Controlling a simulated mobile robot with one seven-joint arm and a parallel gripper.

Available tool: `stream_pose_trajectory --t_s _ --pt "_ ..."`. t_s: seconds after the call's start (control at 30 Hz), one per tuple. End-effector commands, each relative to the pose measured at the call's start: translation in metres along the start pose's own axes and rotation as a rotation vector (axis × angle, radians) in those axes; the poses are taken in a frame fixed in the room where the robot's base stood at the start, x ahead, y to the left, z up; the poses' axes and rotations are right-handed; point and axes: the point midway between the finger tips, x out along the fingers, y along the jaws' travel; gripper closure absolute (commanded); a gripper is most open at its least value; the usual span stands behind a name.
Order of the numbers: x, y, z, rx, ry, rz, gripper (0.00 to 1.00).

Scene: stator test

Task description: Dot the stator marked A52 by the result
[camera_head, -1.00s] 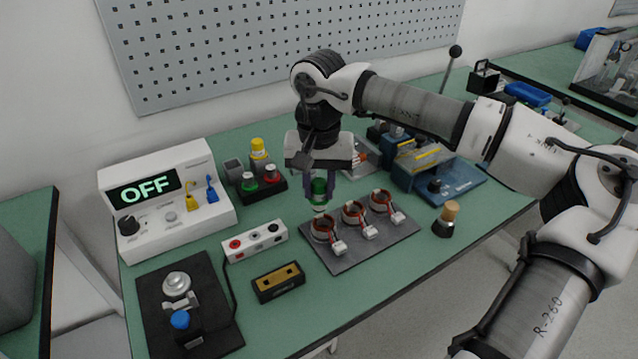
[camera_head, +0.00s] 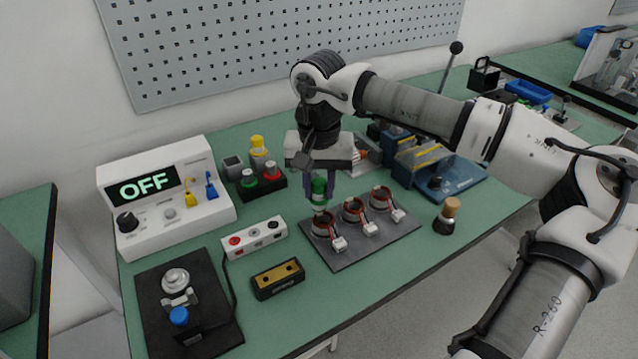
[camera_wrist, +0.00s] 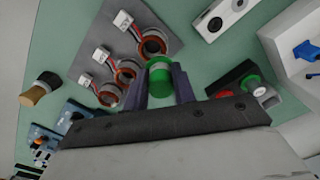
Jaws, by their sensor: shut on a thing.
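Three stators stand in a row on a dark grey plate (camera_head: 345,257): the left stator (camera_head: 323,226), the middle stator (camera_head: 354,211) and the right stator (camera_head: 381,198). Each has a red-brown winding and a white connector. Their markings are too small to read. My gripper (camera_head: 318,192) is shut on a green marker (camera_head: 319,187), held upright just above the left stator. In the wrist view the green marker (camera_wrist: 161,78) sits between the fingers, close to the nearest stator (camera_wrist: 152,45). I cannot tell whether its tip touches the stator.
A tester (camera_head: 165,197) at left reads "OFF". A white box (camera_head: 254,240), a black and yellow block (camera_head: 278,280) and a black fixture (camera_head: 188,300) lie in front.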

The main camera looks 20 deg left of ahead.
Motion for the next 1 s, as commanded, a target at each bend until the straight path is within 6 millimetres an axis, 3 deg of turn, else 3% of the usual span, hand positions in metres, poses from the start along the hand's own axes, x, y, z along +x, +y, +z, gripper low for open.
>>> stream_pose_trajectory --t_s 0.7,1.0 --pt "-0.055 0.000 0.000 0.000 -0.002 0.001 0.96" --pt "-0.059 0.000 0.000 0.000 -0.002 0.000 0.96"
